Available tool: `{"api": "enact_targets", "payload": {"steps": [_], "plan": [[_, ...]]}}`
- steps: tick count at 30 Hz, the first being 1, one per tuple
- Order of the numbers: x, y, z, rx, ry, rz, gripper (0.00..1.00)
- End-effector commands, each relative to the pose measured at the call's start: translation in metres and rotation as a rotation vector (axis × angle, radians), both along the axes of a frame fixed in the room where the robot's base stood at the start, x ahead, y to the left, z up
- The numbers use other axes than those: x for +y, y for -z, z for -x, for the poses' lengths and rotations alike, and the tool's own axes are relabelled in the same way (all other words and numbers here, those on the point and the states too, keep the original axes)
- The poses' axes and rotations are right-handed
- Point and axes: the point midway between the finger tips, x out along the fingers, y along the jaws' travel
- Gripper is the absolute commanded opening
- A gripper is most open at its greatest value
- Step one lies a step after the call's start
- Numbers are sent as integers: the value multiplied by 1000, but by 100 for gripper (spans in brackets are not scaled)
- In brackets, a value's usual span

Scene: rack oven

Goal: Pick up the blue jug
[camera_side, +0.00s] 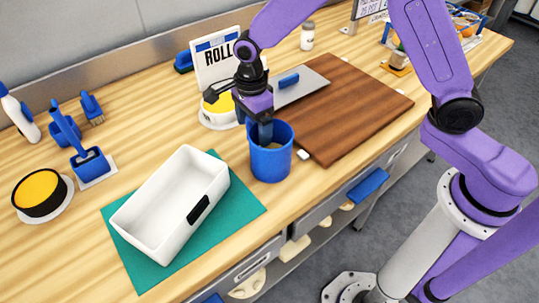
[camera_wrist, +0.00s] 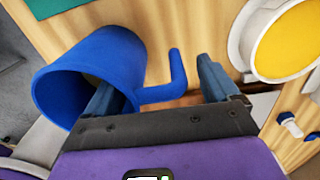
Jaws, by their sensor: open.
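The blue jug (camera_side: 271,163) stands upright on the wooden counter, just right of the green mat. In the wrist view the jug (camera_wrist: 90,62) is at the left, its handle (camera_wrist: 172,82) reaching toward the middle. My gripper (camera_side: 260,127) is pointed down at the jug's rim. In the wrist view my gripper (camera_wrist: 158,76) is open, with the handle between its two fingers. The left finger overlaps the jug's mouth and seems to be inside it; the right finger is beyond the handle. I cannot tell whether either finger touches the jug.
A white bin (camera_side: 172,205) sits on the green mat (camera_side: 128,248) left of the jug. A brown board (camera_side: 345,105) lies to the right. A ROLL sign (camera_side: 214,62) and a yellow-topped round tub (camera_side: 218,108) stand behind. A small white piece (camera_side: 303,154) lies beside the jug.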

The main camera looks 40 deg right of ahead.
Motion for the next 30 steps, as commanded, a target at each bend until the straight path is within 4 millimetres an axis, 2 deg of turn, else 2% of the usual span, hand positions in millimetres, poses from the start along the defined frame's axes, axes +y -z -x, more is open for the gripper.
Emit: {"api": "enact_targets", "payload": {"steps": [7, 8, 15, 16, 25, 30], "plan": [[0, 2, 0, 0, -1, 0, 88], [0, 2, 0, 0, -1, 0, 82], [0, 2, 0, -1, -1, 0, 4], [0, 1, 0, -2, -1, -1, 0], [1, -3, -1, -3, -1, -2, 0], [2, -22, -1, -5, -2, -4, 0]]}}
